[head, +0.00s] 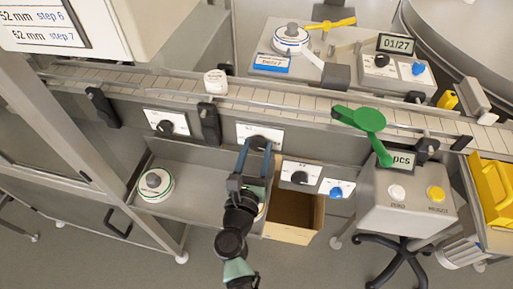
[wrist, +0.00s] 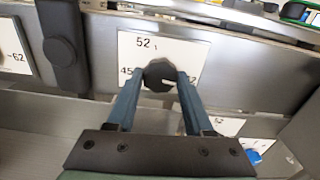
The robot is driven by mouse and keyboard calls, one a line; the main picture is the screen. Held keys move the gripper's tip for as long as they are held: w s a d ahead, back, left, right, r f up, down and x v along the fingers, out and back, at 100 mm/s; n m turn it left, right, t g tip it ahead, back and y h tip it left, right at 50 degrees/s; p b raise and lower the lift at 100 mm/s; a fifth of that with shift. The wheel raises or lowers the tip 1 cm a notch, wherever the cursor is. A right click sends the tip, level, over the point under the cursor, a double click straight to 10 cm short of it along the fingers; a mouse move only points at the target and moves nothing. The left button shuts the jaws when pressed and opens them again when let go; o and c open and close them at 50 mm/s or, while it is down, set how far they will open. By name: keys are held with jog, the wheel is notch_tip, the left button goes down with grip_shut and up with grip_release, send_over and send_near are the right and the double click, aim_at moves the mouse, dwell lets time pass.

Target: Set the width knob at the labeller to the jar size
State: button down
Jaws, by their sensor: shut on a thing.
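The knob held by my gripper is black and round, on a white plate with a scale (wrist: 135,48) reading 45 at left, 52 at top and what looks like 62 at right. In the wrist view the knob (wrist: 157,74) sits between both fingertips of my gripper (wrist: 160,82). A pale mark on the knob lies to the right, toward the right-hand number. In the head view my gripper (head: 257,148) reaches the same plate on the conveyor's front panel, its fingers partly hiding the knob. A sign (head: 40,25) at upper left reads "mm step 6" and "mm step 7", its numbers partly cut off.
Another black knob (head: 165,127) is left of mine, and one more (head: 300,178) is at lower right beside a blue knob (head: 336,191). A black bracket (wrist: 64,52) stands close left of the held knob. A metal tray (head: 205,183) lies below.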

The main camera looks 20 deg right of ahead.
jog(key=n+p, duration=0.2)
jog(key=n, duration=0.3)
jog(key=shift+r+n+p, duration=0.15)
jog(key=shift+n+p, duration=0.25)
jog(key=n+p, duration=0.3)
jog(key=n, duration=0.3)
jog(key=n+p, duration=0.2)
jog(key=n, duration=0.3)
jog(key=shift+d+n, duration=0.1)
jog(key=shift+n, duration=0.3)
jog(key=n+p, duration=0.2)
jog(key=n, duration=0.3)
jog(key=shift+n, duration=0.4)
jog(key=shift+c, duration=1.5)
grip_release()
